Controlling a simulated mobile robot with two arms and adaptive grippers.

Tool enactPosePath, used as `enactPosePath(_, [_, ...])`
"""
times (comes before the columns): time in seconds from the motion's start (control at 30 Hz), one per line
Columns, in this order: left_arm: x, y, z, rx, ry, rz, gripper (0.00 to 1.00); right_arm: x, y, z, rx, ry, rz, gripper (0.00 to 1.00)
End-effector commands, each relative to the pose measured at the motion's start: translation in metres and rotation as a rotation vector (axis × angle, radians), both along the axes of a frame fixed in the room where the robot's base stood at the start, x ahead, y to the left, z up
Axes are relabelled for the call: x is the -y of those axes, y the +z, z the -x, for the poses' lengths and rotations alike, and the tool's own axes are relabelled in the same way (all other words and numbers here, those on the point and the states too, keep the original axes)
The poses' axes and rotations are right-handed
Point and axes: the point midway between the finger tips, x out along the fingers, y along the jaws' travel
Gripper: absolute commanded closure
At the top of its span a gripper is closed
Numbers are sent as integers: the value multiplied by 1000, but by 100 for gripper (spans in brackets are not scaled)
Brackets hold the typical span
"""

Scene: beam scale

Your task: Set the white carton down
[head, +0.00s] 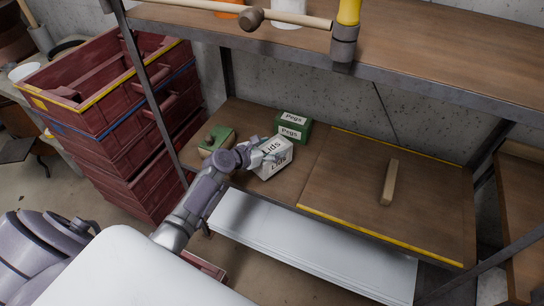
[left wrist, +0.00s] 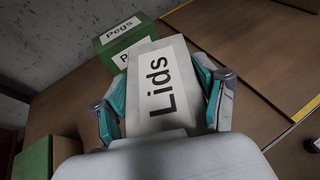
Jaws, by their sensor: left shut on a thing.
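The white carton (head: 272,168), marked "Lids", is at the left part of the brown wooden shelf (head: 330,150), near its front edge. My left gripper (head: 264,154) is shut on it. In the left wrist view the carton (left wrist: 160,110) sits between the two teal-padded fingers (left wrist: 162,95), one on each side. I cannot tell whether its underside touches the shelf. The green carton marked "Pegs" (head: 293,125) stands just behind it and also shows in the left wrist view (left wrist: 112,52). My right gripper is not in view.
A green object (head: 216,139) lies left of the white carton. A yellow-edged area on the right holds a wooden block (head: 389,182), with bare wood around it. An upper shelf (head: 440,55) and a hanging yellow-and-grey piece (head: 345,35) are overhead. Red crates (head: 115,110) are stacked left.

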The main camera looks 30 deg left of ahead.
Motion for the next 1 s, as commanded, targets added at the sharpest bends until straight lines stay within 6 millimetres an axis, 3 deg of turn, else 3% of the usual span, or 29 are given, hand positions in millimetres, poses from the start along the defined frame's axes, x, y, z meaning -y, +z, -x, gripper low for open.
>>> enactPosePath(0.03, [0, -13, 0, -1, 1, -1, 76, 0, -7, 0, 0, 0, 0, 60])
enactPosePath(0.17, [0, -26, -1, 1, 1, 1, 76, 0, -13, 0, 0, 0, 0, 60])
enactPosePath(0.57, [0, -30, -1, 1, 1, 0, 76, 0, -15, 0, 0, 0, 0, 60])
enactPosePath(0.6, [1, -31, 0, -1, 1, -1, 24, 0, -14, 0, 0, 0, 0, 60])
enactPosePath(0.73, [0, -30, 0, -1, 1, -2, 3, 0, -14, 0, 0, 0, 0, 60])
enactPosePath(1.0, [0, -30, 0, -1, 1, -2, 3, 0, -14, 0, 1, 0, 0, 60])
